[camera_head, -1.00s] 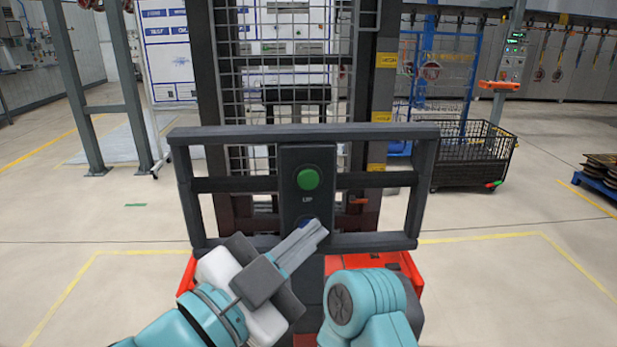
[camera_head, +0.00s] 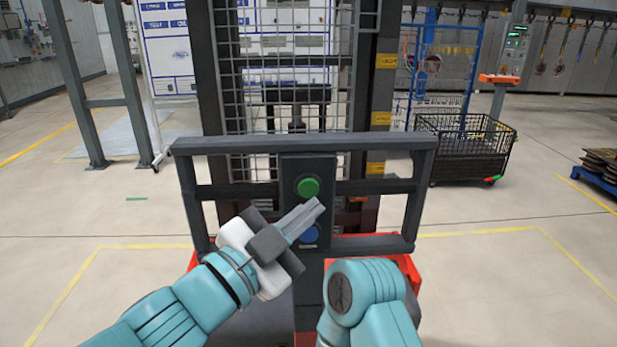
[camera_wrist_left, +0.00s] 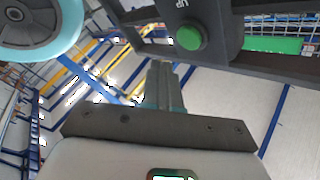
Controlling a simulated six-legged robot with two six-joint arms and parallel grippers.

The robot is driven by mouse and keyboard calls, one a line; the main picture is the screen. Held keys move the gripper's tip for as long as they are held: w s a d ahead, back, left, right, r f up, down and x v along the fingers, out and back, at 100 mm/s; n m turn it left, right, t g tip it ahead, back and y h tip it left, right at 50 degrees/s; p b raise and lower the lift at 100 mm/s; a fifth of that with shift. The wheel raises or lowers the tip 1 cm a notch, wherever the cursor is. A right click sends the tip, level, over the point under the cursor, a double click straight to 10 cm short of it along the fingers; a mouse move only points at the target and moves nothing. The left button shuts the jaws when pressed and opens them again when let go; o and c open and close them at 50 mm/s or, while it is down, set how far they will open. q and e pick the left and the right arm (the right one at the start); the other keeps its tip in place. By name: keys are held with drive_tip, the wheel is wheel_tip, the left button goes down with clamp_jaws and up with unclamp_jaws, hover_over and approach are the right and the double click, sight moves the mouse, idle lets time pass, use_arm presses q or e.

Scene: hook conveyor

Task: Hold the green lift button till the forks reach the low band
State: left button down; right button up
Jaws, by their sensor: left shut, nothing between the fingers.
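The green lift button (camera_head: 308,187) sits on a dark upright panel (camera_head: 306,165) in the middle of a grey frame, with a blue button (camera_head: 309,235) below it. My left gripper (camera_head: 318,205) is shut and empty, its fingertips just below and right of the green button in the head view. In the left wrist view the green button (camera_wrist_left: 189,37) is beyond and right of the shut fingertips (camera_wrist_left: 160,68), and no contact shows. Yellow labels mark the mast at three heights, the lowest label (camera_head: 376,169) just above the frame's middle bar. I cannot make out the forks. My right gripper is out of view.
The grey frame's top bar (camera_head: 300,144) spans the area before the mesh-covered mast (camera_head: 205,80). Red bodywork (camera_head: 372,247) shows behind the frame. A black wire cart (camera_head: 466,150) stands to the right. Open floor lies on both sides.

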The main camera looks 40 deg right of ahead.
sight(308, 189)
use_arm(q)
drive_tip(key=shift+w+d+p, duration=0.35)
drive_tip(key=shift+w+d, duration=0.25)
drive_tip(key=shift+w, duration=0.35)
drive_tip(key=shift+w+d, duration=0.1)
drive_tip(key=shift+w, duration=0.05)
idle(1.3)
drive_tip(key=shift+w+d, duration=0.15)
drive_tip(key=shift+w, duration=0.1)
drive_tip(key=shift+w+d+p, duration=0.15)
drive_tip(key=shift+w+p, duration=0.15)
drive_tip(key=shift+p, duration=0.15)
idle(2.0)
drive_tip(key=shift+s, duration=0.1)
drive_tip(key=shift+s+a+b, duration=0.4)
drive_tip(key=shift+s+b, duration=0.2)
